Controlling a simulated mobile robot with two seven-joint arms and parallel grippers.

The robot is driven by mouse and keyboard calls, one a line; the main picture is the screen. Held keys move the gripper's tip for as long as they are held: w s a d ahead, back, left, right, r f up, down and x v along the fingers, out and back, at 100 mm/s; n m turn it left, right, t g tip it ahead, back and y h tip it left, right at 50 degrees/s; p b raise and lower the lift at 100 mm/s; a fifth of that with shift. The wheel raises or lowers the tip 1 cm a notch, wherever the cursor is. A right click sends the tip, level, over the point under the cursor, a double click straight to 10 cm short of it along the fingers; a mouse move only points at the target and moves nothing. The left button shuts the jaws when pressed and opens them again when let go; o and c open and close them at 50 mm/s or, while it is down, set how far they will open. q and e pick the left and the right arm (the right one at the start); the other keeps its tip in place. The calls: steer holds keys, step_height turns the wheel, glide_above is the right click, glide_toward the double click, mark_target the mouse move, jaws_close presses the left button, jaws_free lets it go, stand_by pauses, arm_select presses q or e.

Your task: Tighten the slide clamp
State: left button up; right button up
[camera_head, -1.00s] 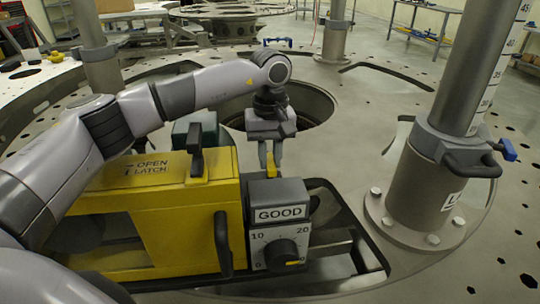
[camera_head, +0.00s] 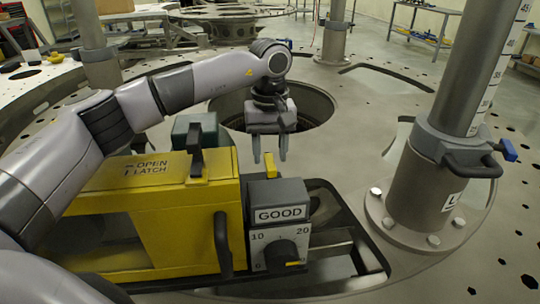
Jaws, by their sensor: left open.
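My left gripper (camera_head: 270,156) is open and points down, its two fingers apart with nothing between them. It hangs just beyond the grey box marked GOOD (camera_head: 277,194). A small yellow tab (camera_head: 271,166) stands up behind that box, just below and in front of the fingertips; I cannot tell whether they touch it. A yellow housing (camera_head: 175,225) marked OPEN LATCH, with black handles, stands left of the box. A black knob (camera_head: 281,252) with a yellow mark sits on the 10–20 dial. I cannot tell for certain which part is the slide clamp. My right gripper is out of view.
A grey post (camera_head: 476,65) with a clamp collar (camera_head: 446,140), black handle and blue knob (camera_head: 510,149) stands at the right on a bolted flange. A round opening (camera_head: 315,105) lies behind my gripper. The plate between is clear.

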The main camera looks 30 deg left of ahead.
arm_select(q)
step_height(320, 180, up, 6)
steer(key=shift+f, duration=0.15)
stand_by(0.5)
